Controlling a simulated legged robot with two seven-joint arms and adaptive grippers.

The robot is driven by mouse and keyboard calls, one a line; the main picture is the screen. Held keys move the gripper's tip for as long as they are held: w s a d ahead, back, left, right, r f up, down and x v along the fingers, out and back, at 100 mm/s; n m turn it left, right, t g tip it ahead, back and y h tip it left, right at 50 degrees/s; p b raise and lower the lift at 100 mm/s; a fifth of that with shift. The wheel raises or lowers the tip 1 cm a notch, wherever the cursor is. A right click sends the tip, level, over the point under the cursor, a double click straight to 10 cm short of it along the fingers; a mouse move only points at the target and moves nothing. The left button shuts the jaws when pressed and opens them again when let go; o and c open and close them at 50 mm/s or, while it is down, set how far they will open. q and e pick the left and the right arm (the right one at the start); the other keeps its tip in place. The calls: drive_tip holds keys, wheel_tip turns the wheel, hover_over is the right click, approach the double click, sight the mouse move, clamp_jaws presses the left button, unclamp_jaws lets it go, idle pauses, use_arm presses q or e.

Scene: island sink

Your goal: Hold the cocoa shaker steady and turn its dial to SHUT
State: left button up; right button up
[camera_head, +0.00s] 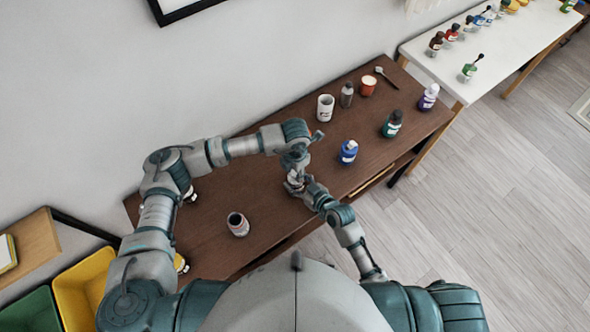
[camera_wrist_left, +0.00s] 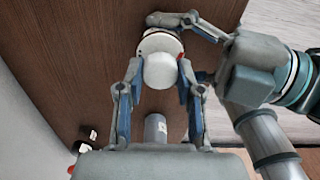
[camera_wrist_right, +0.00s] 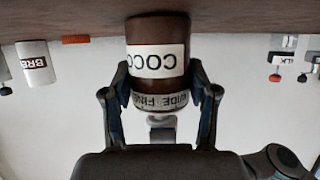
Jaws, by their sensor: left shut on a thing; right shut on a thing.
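The cocoa shaker (camera_wrist_right: 158,32) is a brown cylinder with a white label reading "COCO…", shown upside down in the right wrist view. Its pale dial ring (camera_wrist_right: 160,101) shows the words "WIDE" and "FI…"; no SHUT mark is readable. My right gripper (camera_wrist_right: 159,72) is shut on the shaker's body from the side. In the left wrist view, my left gripper (camera_wrist_left: 159,67) is shut around the white round top (camera_wrist_left: 158,72). In the head view, my left gripper (camera_head: 293,170) and right gripper (camera_head: 306,188) meet over the table and mostly hide the shaker.
The brown table (camera_head: 300,222) also holds an open jar (camera_head: 238,224), blue bottle (camera_head: 348,152), green bottle (camera_head: 391,125), purple bottle (camera_head: 428,97), white mug (camera_head: 325,108), grey shaker (camera_head: 346,95), red-brown cup (camera_head: 368,86) and spoon (camera_head: 385,75). A white table (camera_head: 500,52) with several bottles stands beyond.

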use_arm(q)
drive_tip(key=shift+w+n, duration=0.15)
drive_tip(key=shift+n, duration=2.15)
use_arm(e)
drive_tip(key=shift+s+a+f, duration=0.1)
drive_tip(key=shift+s+a, duration=0.05)
use_arm(q)
drive_tip(key=o, duration=1.2)
drive_tip(key=shift+r, duration=0.1)
wheel_tip(320, 180, up, 12)
drive_tip(key=shift+f, duration=0.15)
